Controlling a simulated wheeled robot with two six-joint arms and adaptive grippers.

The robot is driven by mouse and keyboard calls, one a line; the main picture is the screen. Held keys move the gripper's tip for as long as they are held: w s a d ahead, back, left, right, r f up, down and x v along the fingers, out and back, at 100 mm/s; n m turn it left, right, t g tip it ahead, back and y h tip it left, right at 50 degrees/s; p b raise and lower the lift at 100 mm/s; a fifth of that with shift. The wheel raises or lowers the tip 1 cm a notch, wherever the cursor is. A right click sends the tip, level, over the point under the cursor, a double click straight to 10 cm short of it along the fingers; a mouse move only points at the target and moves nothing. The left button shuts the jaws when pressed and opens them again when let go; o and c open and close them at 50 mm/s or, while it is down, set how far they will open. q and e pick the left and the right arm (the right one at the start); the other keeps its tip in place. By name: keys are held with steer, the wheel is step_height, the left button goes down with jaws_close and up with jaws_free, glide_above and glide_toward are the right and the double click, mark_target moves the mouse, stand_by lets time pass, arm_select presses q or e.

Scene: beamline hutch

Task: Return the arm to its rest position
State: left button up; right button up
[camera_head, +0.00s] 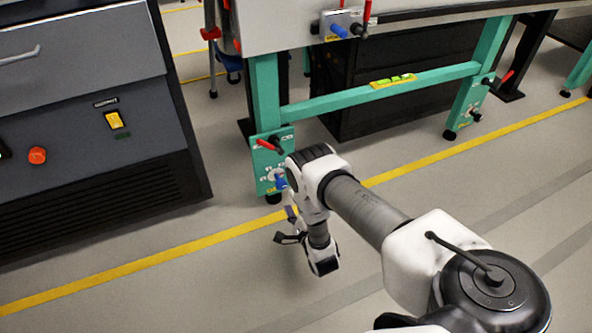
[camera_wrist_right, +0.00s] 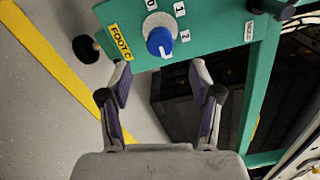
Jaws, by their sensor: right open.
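My right arm reaches in from the lower right in the head view. Its gripper (camera_head: 287,222) hangs low beside the green table leg's foot plate (camera_head: 262,165). In the right wrist view the two fingers of the right gripper (camera_wrist_right: 162,82) stand apart with nothing between them. A blue-and-white rotary knob (camera_wrist_right: 160,38) on the green plate lies just beyond the fingertips, with a visible gap. In the head view the blue knob (camera_head: 280,182) is close to the gripper, partly beside my wrist. My left gripper is not in view.
A dark cabinet (camera_head: 90,130) with an orange button stands at the left. The green-legged table (camera_head: 380,88) has a crossbar with a level and red levers. A yellow floor line (camera_head: 215,237) runs beneath my arm. Open grey floor lies in front.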

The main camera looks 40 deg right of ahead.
steer(key=v, duration=0.4)
stand_by(0.3)
